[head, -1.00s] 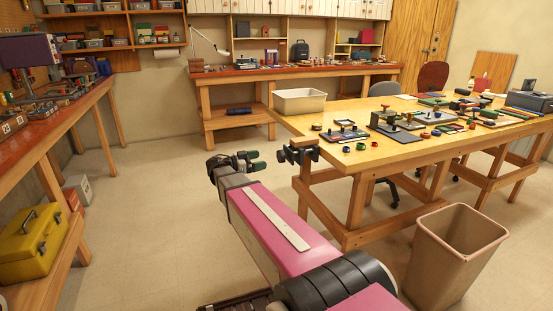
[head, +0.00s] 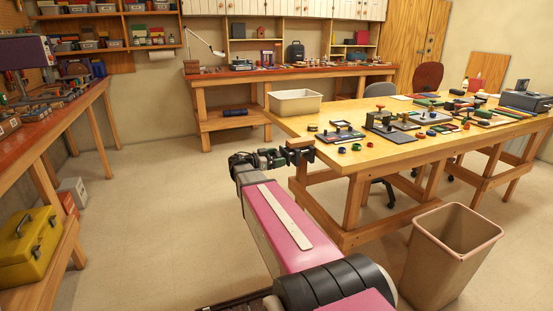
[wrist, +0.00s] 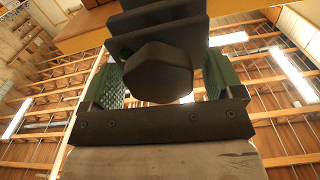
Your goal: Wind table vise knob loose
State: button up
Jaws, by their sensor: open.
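The table vise (head: 302,151) is clamped at the near left corner of the wooden table. Its dark, many-sided knob (wrist: 157,76) faces me in the wrist view, with dark vise plates (wrist: 165,25) behind it. My gripper (head: 274,158) is at the vise, with its green-padded fingers open. In the wrist view my gripper (wrist: 161,68) has one finger on each side of the knob. The vise's far side is hidden.
The wooden table (head: 385,150) holds several small tools and parts, with a white bin (head: 295,103) at its left end. A beige waste bin (head: 448,265) stands on the floor to the right. The floor left of my arm is clear.

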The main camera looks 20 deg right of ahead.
jog(key=shift+c, duration=0.3)
jog(key=c, duration=0.9)
jog(key=shift+o, duration=0.2)
